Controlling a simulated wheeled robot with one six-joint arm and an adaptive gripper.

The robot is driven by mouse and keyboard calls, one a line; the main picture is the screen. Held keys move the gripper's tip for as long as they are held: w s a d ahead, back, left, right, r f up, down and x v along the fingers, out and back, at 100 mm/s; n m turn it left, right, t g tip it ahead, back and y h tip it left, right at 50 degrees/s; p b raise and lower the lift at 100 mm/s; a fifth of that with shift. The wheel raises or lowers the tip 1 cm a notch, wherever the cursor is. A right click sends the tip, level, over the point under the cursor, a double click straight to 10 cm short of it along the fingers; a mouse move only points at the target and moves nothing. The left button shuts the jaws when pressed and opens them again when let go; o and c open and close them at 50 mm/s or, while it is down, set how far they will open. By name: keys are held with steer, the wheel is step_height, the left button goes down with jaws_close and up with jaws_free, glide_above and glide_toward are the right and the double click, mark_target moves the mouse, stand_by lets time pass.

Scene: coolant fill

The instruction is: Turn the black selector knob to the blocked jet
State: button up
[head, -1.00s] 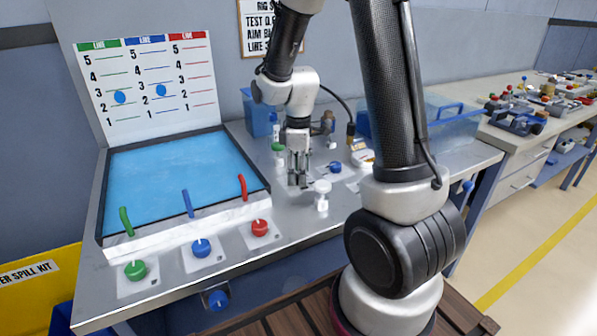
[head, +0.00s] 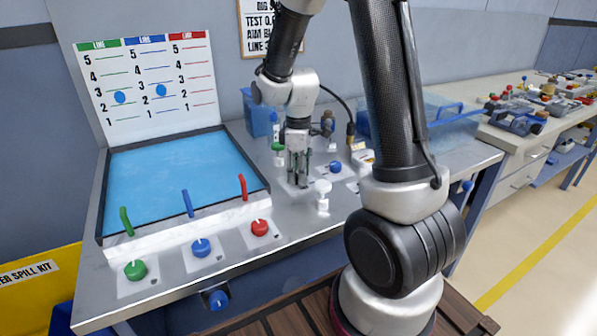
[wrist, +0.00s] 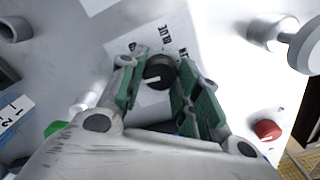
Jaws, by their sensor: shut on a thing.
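The black selector knob (wrist: 160,72) shows in the wrist view on a white label plate (wrist: 150,112) with dark lettering, partly readable as BLUE. A pale pointer line on the knob points down and slightly left in that view. My gripper (wrist: 156,80) has its green-padded fingers on either side of the knob and is shut on it. In the head view my gripper (head: 298,184) points down at the bench, and its fingers hide the knob. Green, blue and red jets (head: 127,221) (head: 188,203) (head: 243,187) stand along the front of the blue tank (head: 180,165).
Green (head: 135,269), blue (head: 200,248) and red (head: 260,228) knobs sit along the bench front. A white capped fitting (head: 322,194) stands close right of my gripper. A level board (head: 150,88) with two blue discs stands behind the tank.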

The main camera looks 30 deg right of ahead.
steer(key=m, duration=1)
steer(key=shift+w+m, duration=0.1)
steer(key=shift+m, duration=0.2)
stand_by(0.5)
steer(key=o, duration=1)
steer(key=shift+o, duration=0.2)
step_height(320, 180, up, 12)
